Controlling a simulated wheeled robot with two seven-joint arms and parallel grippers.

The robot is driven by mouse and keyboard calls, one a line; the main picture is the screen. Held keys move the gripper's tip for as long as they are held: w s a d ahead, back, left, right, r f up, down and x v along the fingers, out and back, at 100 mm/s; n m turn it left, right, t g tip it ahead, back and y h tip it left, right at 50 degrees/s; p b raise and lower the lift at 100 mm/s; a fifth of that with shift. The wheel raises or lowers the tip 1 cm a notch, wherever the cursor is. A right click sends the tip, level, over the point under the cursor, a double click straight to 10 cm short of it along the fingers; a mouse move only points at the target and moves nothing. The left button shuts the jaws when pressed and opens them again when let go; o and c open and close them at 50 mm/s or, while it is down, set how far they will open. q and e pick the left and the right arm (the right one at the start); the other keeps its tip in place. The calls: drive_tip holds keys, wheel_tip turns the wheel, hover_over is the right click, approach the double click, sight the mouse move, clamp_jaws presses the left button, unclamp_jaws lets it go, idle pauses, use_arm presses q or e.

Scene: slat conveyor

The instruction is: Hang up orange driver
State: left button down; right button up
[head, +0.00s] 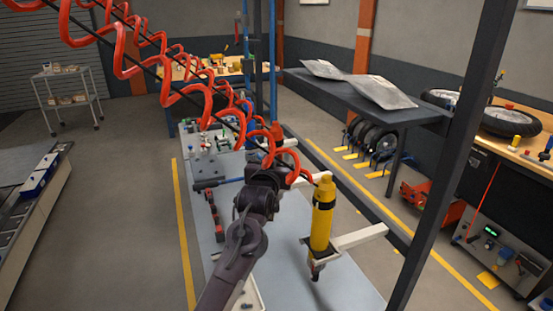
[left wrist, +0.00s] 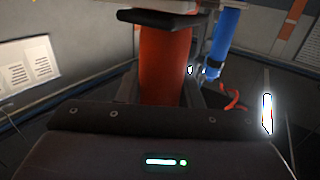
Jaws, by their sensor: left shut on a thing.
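My left gripper (head: 272,160) is over the work table, just left of the yellow driver. In the left wrist view its dark jaws are shut on the orange driver (left wrist: 165,62), an orange cylinder that stands roughly upright between them. In the head view the gripper and red coiled hoses mostly hide this driver. The yellow driver (head: 322,215) hangs upright in a black holder on a white arm (head: 358,238). More white arms stick out behind, one close to my gripper (head: 303,178). A blue driver (left wrist: 224,38) shows behind the orange one in the left wrist view. My right gripper is out of view.
Red coiled hoses (head: 125,55) run across the upper left and down to the gripper area. A dark post (head: 452,150) stands at the right. Small red parts (head: 212,215) lie along the table's left side. A conveyor (head: 30,215) is at the far left.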

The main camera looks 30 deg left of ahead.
use_arm(q)
drive_tip(key=shift+f, duration=0.2)
idle(0.7)
drive_tip(key=c, duration=0.9)
unclamp_jaws()
drive_tip(key=shift+s, duration=0.1)
drive_tip(key=shift+f, duration=0.2)
drive_tip(key=shift+s+d+f+b, duration=0.1)
drive_tip(key=shift+s+d+b, duration=0.05)
drive_tip(key=shift+s+b, duration=0.25)
drive_tip(key=v, duration=0.2)
drive_tip(key=b+v, duration=0.1)
drive_tip(key=v, duration=0.1)
drive_tip(key=b+v, duration=0.1)
drive_tip(key=v, duration=0.2)
drive_tip(key=shift+r, duration=0.3)
drive_tip(key=shift+f, duration=0.1)
